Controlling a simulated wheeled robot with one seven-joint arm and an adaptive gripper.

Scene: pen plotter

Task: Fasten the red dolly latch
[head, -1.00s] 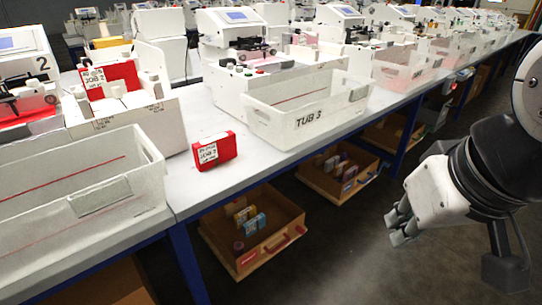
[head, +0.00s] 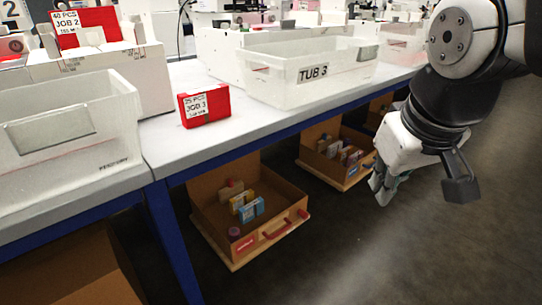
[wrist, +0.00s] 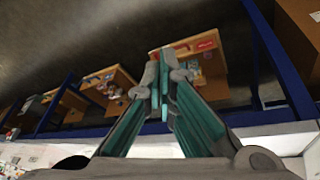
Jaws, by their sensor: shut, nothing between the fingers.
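A wooden dolly case (head: 215,258) with an open top stands on the floor under the bench. Its front has a red label (head: 244,243), a red handle (head: 278,230) and a small red piece (head: 303,214) at the right end, possibly the latch; I cannot tell its position. The red label (wrist: 206,45) also shows on a case in the wrist view, beyond the fingers. My gripper (head: 381,191) is shut and empty, right of and apart from the red-labelled case. In the wrist view, my gripper (wrist: 163,75) partly hides the case.
Small boxes (head: 251,209) lie in the red-labelled case. A second case (head: 335,175) with a blue label stands beside it, farther back. A blue bench leg (head: 172,240) stands left. TUB 3 (head: 350,72) and a red JOB 3 box (head: 205,106) sit above. The floor in front is clear.

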